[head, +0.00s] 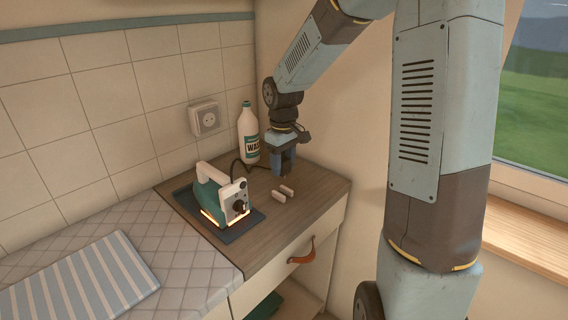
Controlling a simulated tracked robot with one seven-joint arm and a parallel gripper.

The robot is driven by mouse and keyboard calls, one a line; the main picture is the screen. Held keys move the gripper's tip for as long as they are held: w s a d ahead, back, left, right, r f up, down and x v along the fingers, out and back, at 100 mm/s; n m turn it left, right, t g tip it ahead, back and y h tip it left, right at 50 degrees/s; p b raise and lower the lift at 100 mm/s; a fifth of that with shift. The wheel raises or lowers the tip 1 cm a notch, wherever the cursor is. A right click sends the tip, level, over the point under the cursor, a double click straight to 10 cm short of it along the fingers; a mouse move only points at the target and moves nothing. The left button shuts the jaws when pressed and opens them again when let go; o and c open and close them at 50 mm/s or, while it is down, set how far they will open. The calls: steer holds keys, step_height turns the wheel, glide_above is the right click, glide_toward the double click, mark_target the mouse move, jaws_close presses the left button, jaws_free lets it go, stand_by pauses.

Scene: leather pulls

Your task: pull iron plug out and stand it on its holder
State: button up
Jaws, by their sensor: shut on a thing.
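The teal and cream iron (220,200) stands on a dark tray (240,229) on the wooden counter, with an orange glow along its lower edge. Its dark cord (240,164) runs behind it toward my gripper (283,170). My gripper points down over the right part of the counter, shut on what seems to be the iron's plug; the fingers mostly hide it. The wall socket (205,118) has no plug in it. Whether the fingertips touch the counter is unclear.
A white bottle (248,136) stands at the back, left of my gripper. A quilted pad (150,240) and a striped cloth (85,285) lie at the left. A drawer with a leather pull (303,252) is below the counter's front edge. The wall is close behind.

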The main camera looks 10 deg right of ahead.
steer(key=shift+w+f, duration=0.15)
steer(key=shift+f, duration=3.2)
steer(key=o, duration=1.5)
steer(key=shift+c, duration=0.2)
steer(key=shift+r, duration=0.1)
